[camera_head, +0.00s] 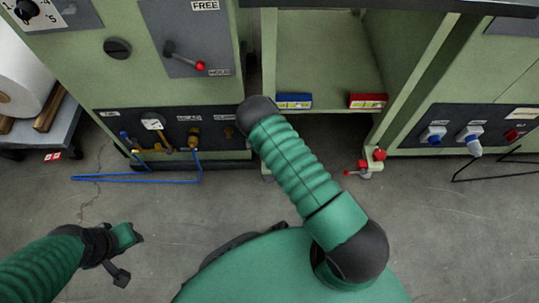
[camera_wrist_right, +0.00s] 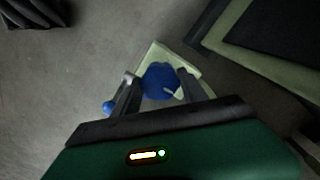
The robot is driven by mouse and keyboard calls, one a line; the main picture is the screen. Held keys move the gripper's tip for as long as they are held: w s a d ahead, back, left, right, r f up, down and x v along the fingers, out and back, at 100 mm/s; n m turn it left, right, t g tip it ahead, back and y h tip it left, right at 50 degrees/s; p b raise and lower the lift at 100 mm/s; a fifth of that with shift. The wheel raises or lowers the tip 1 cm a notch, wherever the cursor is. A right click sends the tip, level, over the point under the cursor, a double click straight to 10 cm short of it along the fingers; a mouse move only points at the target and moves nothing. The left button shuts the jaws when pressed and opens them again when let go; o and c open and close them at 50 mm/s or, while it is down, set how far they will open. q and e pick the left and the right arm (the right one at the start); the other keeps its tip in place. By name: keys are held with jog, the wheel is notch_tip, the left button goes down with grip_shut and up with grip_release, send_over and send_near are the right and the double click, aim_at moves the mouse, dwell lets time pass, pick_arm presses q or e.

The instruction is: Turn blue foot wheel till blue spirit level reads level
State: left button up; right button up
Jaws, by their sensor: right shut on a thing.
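The blue spirit level (camera_head: 294,101) sits on the left of the front edge of the bay in the green cabinet. Its bubble is too small to read. The blue foot wheel (camera_wrist_right: 160,80) shows in the right wrist view above a pale foot plate (camera_wrist_right: 155,52). My right arm hides it in the head view. My right gripper (camera_wrist_right: 158,84) has one finger on each side of the wheel and is shut on it. My left gripper (camera_head: 128,258) hangs over the floor at lower left, its fingers apart and empty.
A red spirit level (camera_head: 368,101) sits to the right, above a red foot wheel (camera_head: 379,154) with a red-tipped lever. A blue ball (camera_wrist_right: 108,107) is left of the gripped wheel. A blue wire frame (camera_head: 135,180) juts from the left panel. Floor at lower left is clear.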

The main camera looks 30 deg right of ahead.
jog(key=shift+n, duration=0.3)
jog(key=n+p, duration=0.1)
jog(key=n, duration=0.2)
jog(key=shift+r+p, duration=0.1)
jog(key=shift+p, duration=0.3)
jog(key=n+p, duration=0.1)
jog(key=n, duration=0.4)
jog(key=shift+n, duration=0.4)
jog(key=n+p, duration=0.1)
jog(key=n, duration=0.4)
jog(key=shift+n, duration=0.3)
jog(key=n, duration=0.4)
jog(key=shift+w+n, duration=0.1)
jog(key=shift+n, duration=0.2)
jog(key=o, duration=1.3)
jog(key=shift+o, duration=0.2)
